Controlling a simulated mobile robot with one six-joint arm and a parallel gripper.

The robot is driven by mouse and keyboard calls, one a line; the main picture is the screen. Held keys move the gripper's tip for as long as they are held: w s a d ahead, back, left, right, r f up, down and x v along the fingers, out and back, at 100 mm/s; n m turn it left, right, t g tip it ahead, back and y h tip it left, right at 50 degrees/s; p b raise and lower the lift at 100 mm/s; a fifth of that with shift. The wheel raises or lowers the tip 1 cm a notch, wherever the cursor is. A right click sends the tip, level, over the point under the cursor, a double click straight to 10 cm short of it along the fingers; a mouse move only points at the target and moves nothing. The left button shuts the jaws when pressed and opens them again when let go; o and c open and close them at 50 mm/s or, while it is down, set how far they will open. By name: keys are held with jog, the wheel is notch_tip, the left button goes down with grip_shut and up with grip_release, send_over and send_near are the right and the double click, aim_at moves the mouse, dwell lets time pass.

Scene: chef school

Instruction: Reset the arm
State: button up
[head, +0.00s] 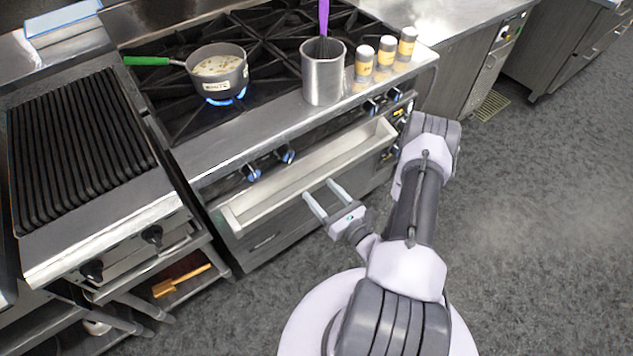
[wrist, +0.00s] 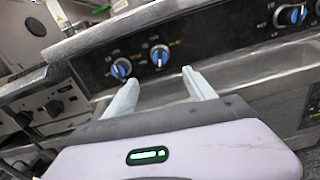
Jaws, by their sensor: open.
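My gripper (head: 324,201) is open and empty in the head view, with its two pale fingers pointing at the open drawer (head: 245,210) in the stove front. In the wrist view the two fingers of my gripper (wrist: 161,92) are spread apart, with nothing between them. Stove knobs (wrist: 159,55) show just beyond the fingers. I cannot tell whether the fingertips touch the drawer.
A pot (head: 217,72) with a green handle sits over a blue flame. A metal canister (head: 322,75) holds a purple-handled tool. Shakers (head: 386,53) stand to its right. A ribbed grill (head: 75,150) is at left. The grey floor (head: 540,220) at right is clear.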

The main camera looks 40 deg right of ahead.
jog(key=w+a+r+n+y, duration=0.4)
jog(key=a+r+n+y, duration=0.25)
jog(key=r, duration=0.35)
jog(key=s+a+r+n+g+y, duration=0.3)
jog(key=a+r+n+g+y, duration=0.7)
jog(key=a+r, duration=0.25)
jog(key=s+a+r+n+g+h, duration=0.2)
jog(key=s+a+n+g+h, duration=0.2)
jog(key=s+n, duration=0.25)
jog(key=s+a+r+n+g+h, duration=0.25)
jog(key=s+n+g+h, duration=0.2)
jog(key=s, duration=0.25)
jog(key=s+d+r+n+t+h, duration=0.1)
jog(key=d+r+n+t+h, duration=0.3)
jog(key=r+t+h, duration=0.2)
jog(key=shift+s+d+n+h, duration=0.3)
jog(key=shift+s+n, duration=0.05)
